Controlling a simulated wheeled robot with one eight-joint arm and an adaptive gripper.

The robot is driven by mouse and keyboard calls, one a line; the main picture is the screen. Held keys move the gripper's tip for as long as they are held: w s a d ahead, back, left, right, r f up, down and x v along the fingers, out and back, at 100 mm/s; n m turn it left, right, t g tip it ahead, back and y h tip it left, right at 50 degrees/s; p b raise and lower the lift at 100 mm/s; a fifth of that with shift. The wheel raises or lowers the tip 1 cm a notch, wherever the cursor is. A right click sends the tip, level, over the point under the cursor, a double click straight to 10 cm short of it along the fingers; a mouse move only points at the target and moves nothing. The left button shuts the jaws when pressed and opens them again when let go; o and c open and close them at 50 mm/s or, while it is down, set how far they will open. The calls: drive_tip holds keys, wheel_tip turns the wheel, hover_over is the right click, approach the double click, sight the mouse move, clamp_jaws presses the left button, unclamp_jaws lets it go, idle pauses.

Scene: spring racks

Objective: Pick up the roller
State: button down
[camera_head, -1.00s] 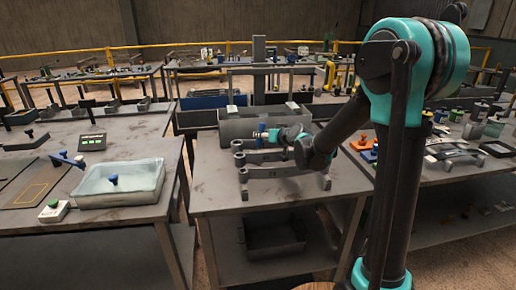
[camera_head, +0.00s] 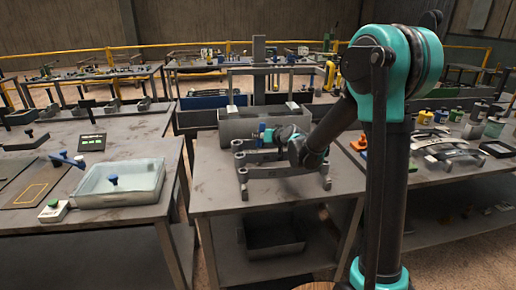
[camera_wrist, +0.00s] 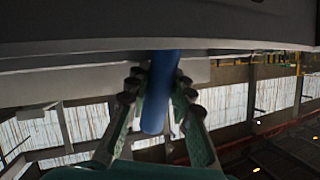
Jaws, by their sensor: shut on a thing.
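My gripper (camera_wrist: 160,88) is shut on a blue roller (camera_wrist: 163,75). The roller stands between its two fingers in the wrist view. In the head view my gripper (camera_head: 272,134) is over the middle table, with a small blue part of the roller (camera_head: 262,128) showing at its tip. The dark rack (camera_head: 285,171) with round-ended arms stands on the table just below and in front of the gripper. The fingers hide part of the roller, and I cannot tell whether it touches the rack.
A long grey bin (camera_head: 235,126) stands behind the rack. On the left table is a clear-lidded tray (camera_head: 120,184) with a blue knob. The right table (camera_head: 440,186) carries many small parts. The front left of the middle table is bare.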

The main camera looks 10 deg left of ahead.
drive_tip(key=shift+r, duration=0.15)
wheel_tip(320, 180, up, 20)
idle(0.8)
idle(0.5)
drive_tip(key=shift+s+d+f, duration=0.1)
drive_tip(key=shift+f, duration=0.1)
idle(0.7)
